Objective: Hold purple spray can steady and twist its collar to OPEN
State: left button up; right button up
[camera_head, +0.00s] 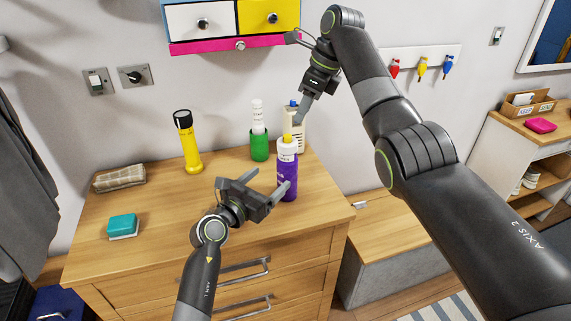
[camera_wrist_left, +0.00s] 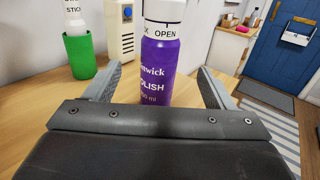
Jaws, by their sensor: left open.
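The purple spray can (camera_head: 287,182) stands upright near the right end of the wooden dresser top. Its white collar (camera_head: 287,150) has a yellow tip above it. In the left wrist view the collar (camera_wrist_left: 164,12) sits over the word OPEN, with a K at the left edge of that band; the can's top is cut off. My left gripper (camera_head: 266,184) is open, with its fingers pointing at the can (camera_wrist_left: 160,75), which appears between them; I cannot tell whether they touch it. My right gripper (camera_head: 297,78) appears open and empty, above and behind the can.
A green cup (camera_head: 259,146) holding a white stick and a cream box (camera_head: 295,116) stand behind the can. A yellow torch (camera_head: 188,143), a newspaper (camera_head: 119,179) and a teal sponge (camera_head: 123,227) are to the left. Drawers (camera_head: 235,22) hang above. The dresser's front middle is clear.

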aim_at(281, 168)
pick_arm(q)
jog(key=x, duration=0.9)
jog(key=shift+w+d+r, duration=0.1)
jog(key=shift+w, duration=0.1)
